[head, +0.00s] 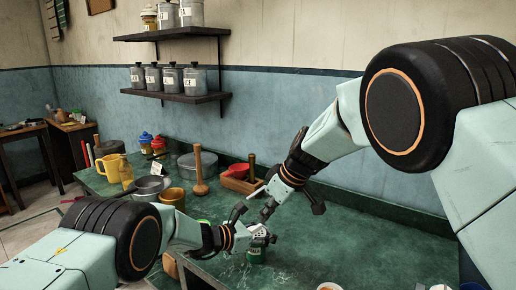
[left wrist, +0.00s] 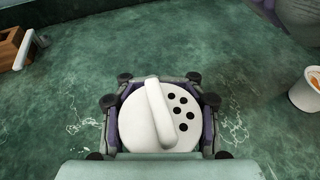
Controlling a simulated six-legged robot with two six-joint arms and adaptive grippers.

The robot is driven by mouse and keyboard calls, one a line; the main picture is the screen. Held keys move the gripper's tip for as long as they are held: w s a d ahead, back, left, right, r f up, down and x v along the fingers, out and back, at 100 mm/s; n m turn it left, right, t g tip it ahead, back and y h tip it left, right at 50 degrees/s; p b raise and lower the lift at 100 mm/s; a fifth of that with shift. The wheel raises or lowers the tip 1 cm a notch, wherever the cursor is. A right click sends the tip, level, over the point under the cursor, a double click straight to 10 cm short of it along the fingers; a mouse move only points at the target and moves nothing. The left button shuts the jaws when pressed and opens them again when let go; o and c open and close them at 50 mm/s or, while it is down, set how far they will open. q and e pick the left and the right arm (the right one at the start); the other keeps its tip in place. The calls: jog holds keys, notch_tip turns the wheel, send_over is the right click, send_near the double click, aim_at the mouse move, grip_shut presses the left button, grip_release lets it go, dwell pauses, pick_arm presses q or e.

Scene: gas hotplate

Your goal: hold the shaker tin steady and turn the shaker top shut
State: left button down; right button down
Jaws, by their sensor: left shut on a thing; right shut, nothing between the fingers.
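The green shaker tin (head: 257,256) stands upright on the green worktop, its white label partly in view. Its white shaker top (left wrist: 158,122) has a raised bar across it and several dark holes uncovered to the right of the bar. My left gripper (left wrist: 160,108) is shut around the tin just under the top, with fingers on both sides. In the head view the left gripper (head: 246,232) covers part of the tin and top. My right gripper (head: 266,212) is shut and empty, just above the tin and apparently clear of the top.
A wooden pestle (head: 199,172), yellow mug (head: 112,167) and grey pan (head: 150,186) are to the left. A white cup (left wrist: 306,90) stands at the right. Worktop (head: 350,235) right of the tin is mostly clear.

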dwell(0.4)
pick_arm(q)
jog(key=c, duration=0.6)
grip_release()
